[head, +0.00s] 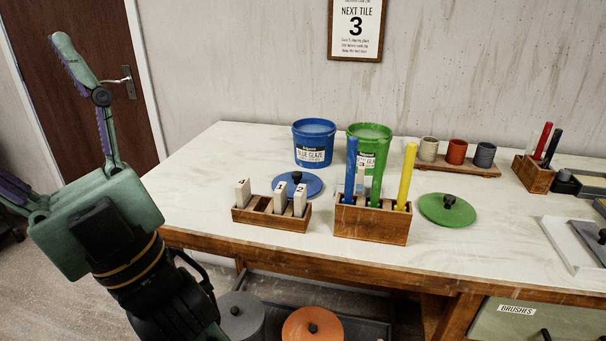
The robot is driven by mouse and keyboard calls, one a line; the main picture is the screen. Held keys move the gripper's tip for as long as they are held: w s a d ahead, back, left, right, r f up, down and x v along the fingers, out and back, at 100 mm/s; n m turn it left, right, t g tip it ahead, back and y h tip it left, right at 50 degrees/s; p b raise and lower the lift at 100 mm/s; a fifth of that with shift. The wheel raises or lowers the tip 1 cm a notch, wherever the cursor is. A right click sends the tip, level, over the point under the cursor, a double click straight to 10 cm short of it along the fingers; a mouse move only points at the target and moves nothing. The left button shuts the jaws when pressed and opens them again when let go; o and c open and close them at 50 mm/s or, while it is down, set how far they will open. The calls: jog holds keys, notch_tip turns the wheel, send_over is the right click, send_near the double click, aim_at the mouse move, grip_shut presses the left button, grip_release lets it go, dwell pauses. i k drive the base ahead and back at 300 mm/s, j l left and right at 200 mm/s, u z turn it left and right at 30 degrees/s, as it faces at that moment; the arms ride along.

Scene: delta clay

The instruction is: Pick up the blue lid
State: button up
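The blue lid (313,184) lies flat on the pale table, with a dark knob on top. It sits in front of the blue glaze bucket (314,145) and behind a wooden block holder, whose white blocks hide part of its front. My gripper (35,120) is at the left, off the table's left end and well apart from the lid. Its green and purple fingers are spread wide with nothing between them. One finger runs out of the picture at the left edge.
The block holder (242,217) and a wooden box (372,226) with blue, green and yellow sticks stand near the front edge. A green bucket (382,134) stands right of the blue one; a green lid (447,210) lies farther right. The table's left part is clear.

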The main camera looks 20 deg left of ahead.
aim_at(314, 184)
jog(key=i+l+u, duration=0.15)
jog(key=i+u, duration=0.15)
jog(key=u, duration=0.2)
jog(key=i+l+u, duration=0.2)
jog(key=u, duration=0.3)
jog(key=i, duration=0.55)
